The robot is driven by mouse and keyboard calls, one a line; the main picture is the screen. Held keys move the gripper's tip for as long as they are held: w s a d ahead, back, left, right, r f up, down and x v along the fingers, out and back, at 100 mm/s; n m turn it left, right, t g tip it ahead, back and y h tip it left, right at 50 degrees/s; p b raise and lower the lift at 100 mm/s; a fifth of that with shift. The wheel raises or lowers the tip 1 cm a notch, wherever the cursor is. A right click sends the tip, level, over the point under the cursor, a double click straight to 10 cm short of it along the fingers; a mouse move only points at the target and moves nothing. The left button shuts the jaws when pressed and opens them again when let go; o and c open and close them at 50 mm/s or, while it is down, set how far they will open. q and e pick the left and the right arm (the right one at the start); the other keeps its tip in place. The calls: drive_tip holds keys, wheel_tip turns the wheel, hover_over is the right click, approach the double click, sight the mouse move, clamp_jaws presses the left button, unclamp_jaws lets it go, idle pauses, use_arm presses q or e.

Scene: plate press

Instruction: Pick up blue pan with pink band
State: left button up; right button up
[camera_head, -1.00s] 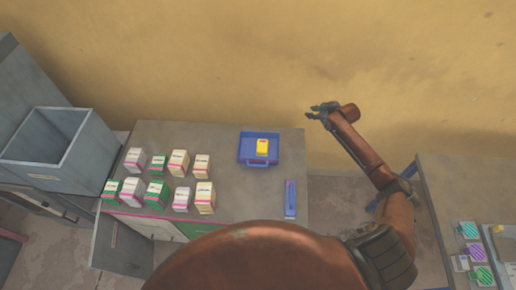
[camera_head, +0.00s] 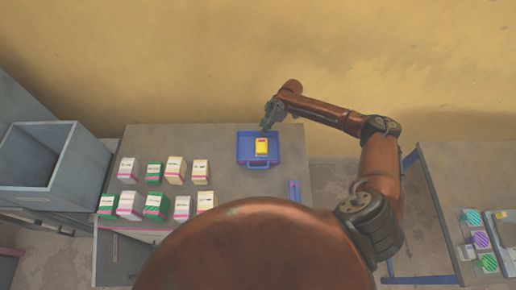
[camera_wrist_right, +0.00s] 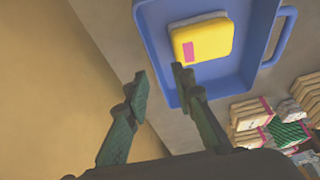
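A blue tray-like pan (camera_head: 243,153) with a handle on its near side lies on the grey worktop, with a yellow block (camera_head: 261,146) in it. In the right wrist view the pan (camera_wrist_right: 262,45) fills the upper right, and the yellow block (camera_wrist_right: 203,40) carries a small pink mark. I see no pink band on the pan. My right gripper (camera_head: 268,117) is just beyond the pan's far edge. In the right wrist view its fingers (camera_wrist_right: 160,80) are apart with nothing between them, the right one overlapping the pan's rim. Contact cannot be told. My left gripper is not in view.
Several white, cream and green boxes (camera_head: 175,170) stand in two rows left of the pan. A slim blue object (camera_head: 294,190) lies near the right edge. A grey bin (camera_head: 40,165) is at left; another table (camera_head: 450,180) is at right. The wall is close behind.

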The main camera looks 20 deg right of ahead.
sight(258, 132)
drive_tip(key=f, duration=0.1)
drive_tip(key=w+a+f, duration=0.1)
drive_tip(key=f, duration=0.1)
drive_tip(key=shift+w+a+f, duration=0.1)
drive_tip(key=shift+w+a, duration=0.25)
drive_tip(key=shift+x, duration=1)
drive_tip(key=shift+s+d+f, duration=0.1)
drive_tip(key=shift+s+d, duration=0.05)
drive_tip(key=c, duration=0.3)
clamp_jaws()
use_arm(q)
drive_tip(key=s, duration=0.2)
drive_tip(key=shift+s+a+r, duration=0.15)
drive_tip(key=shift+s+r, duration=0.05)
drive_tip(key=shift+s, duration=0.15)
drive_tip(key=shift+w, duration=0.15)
